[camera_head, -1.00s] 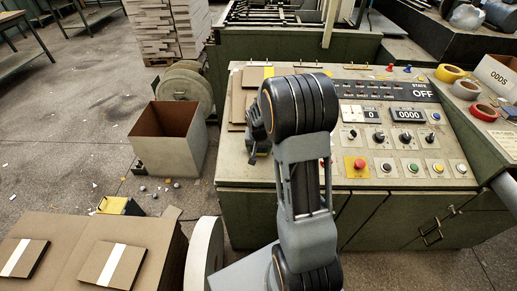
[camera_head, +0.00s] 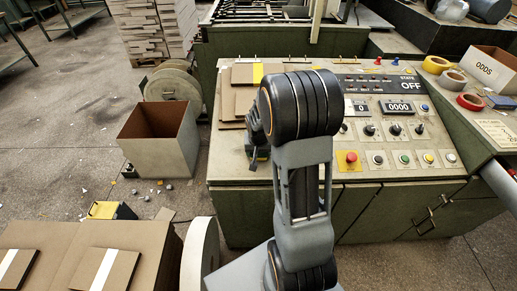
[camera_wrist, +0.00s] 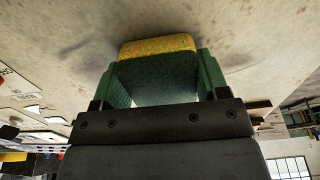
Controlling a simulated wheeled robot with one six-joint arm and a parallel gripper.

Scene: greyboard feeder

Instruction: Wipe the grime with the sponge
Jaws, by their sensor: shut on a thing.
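The sponge (camera_wrist: 158,62), yellow on one layer and dark green on the other, sits between the green fingers of my gripper (camera_wrist: 158,80) in the wrist view. My gripper is shut on it. The sponge is close to a pale, worn surface; I cannot tell whether it touches. Faint dark grime smudges (camera_wrist: 72,52) show on that surface, on both sides of the sponge. In the head view my gripper (camera_head: 257,135) is over the left part of the control panel (camera_head: 235,165), partly hidden by my arm. The sponge is mostly hidden there.
Brown board sheets (camera_head: 240,75) lie on the panel's upper left. A red button (camera_head: 351,157) and several knobs stand to the right of my arm. Tape rolls (camera_head: 453,80) and an ODDS box (camera_head: 488,68) are at far right. An open bin (camera_head: 160,145) stands on the floor at left.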

